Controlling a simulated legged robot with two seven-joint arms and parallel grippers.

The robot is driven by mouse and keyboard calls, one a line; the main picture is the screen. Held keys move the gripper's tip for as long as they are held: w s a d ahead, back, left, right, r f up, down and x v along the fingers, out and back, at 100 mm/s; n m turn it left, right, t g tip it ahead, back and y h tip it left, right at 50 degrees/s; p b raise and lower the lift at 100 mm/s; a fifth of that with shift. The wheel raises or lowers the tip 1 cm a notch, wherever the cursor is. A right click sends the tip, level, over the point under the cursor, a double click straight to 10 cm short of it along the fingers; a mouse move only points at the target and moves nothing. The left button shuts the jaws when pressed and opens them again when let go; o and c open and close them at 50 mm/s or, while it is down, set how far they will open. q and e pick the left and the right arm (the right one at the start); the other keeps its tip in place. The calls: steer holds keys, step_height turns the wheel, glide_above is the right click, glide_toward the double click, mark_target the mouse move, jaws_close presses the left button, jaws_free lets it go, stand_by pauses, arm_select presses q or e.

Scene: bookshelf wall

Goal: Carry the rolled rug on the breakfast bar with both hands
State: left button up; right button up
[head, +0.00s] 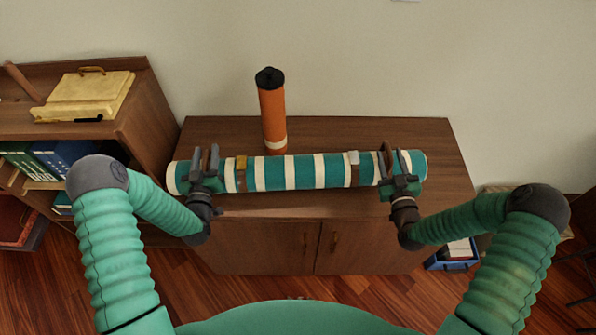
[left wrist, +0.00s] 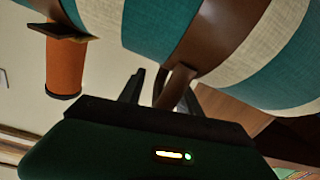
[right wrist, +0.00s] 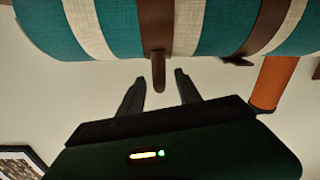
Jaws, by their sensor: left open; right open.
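The rolled rug (head: 300,171), striped teal and cream, lies lengthwise across the brown wooden bar (head: 345,133), near its front edge. It has brown straps and a metal buckle near each end. My left gripper (head: 207,163) is open at the rug's left end. In the left wrist view, a brown strap loop (left wrist: 176,88) hangs between its fingers. My right gripper (head: 391,163) is open at the right end. In the right wrist view, a brown strap tab (right wrist: 158,72) sits between its fingers, apart from both. Whether the rug touches the bar top is hard to tell.
An orange cylinder (head: 272,115) with a black top stands upright just behind the rug. A wooden bookshelf (head: 155,125) with a yellow case (head: 85,95) stands close on the left. A blue bin (head: 457,256) is on the floor at right. The bar's back right is clear.

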arm_select(q)
steer(key=shift+w, duration=0.2)
arm_select(e)
steer(key=shift+w, duration=0.15)
arm_select(q)
steer(key=shift+c, duration=0.2)
arm_select(e)
steer(key=shift+c, duration=0.2)
arm_select(q)
jaws_close()
arm_select(e)
jaws_close()
stand_by(0.5)
